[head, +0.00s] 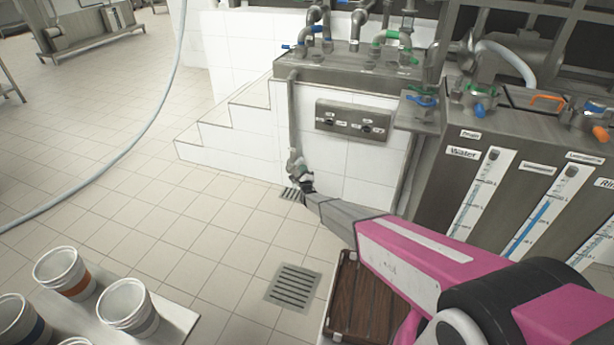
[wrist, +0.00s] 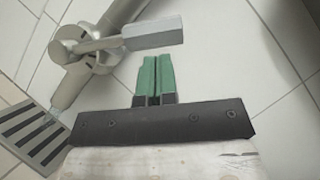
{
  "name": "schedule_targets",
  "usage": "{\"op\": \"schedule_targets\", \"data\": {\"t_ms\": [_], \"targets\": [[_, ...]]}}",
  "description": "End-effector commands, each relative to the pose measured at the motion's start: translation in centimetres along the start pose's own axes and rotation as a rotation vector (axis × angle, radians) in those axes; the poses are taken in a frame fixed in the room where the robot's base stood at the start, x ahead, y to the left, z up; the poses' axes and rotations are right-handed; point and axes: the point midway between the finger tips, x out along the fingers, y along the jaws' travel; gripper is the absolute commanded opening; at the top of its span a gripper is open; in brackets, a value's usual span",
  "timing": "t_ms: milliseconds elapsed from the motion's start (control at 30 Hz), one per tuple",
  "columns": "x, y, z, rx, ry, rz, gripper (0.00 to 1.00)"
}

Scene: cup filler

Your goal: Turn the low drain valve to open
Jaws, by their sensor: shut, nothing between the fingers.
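The low drain valve (head: 296,166) sits at the foot of the thin pipe against the white tiled wall. In the wrist view its round metal body (wrist: 80,45) is at the upper left. Its flat grey lever handle (wrist: 152,33) sticks out to the right, at an angle to the pipe line. My gripper (head: 306,187) is low beside the valve in the head view. In the wrist view my gripper (wrist: 153,60) shows green fingers pressed together, empty, just below the handle's wide end. I cannot tell whether they touch it.
A floor grate (wrist: 32,132) lies under the pipe outlet. Another grate (head: 293,287) is nearer. White tiled steps (head: 235,125) rise left of the valve. Grey tanks (head: 520,165) stand right. Open floor lies left.

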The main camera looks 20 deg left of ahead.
Motion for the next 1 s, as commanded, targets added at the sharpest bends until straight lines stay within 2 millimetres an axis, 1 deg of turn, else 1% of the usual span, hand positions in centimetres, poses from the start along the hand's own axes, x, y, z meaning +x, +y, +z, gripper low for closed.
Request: {"op": "schedule_targets", "data": {"t_ms": [133, 633, 867, 1000], "targets": [[0.5, 0.0, 0.4, 0.000, 0.000, 0.000, 0.00], [0.6, -0.1, 0.7, -0.015, 0.001, 0.012, 0.00], [1.0, -0.4, 1.4, -0.084, 0.000, 0.056, 0.00], [1.6, -0.7, 2.4, -0.161, 0.000, 0.108, 0.00]]}}
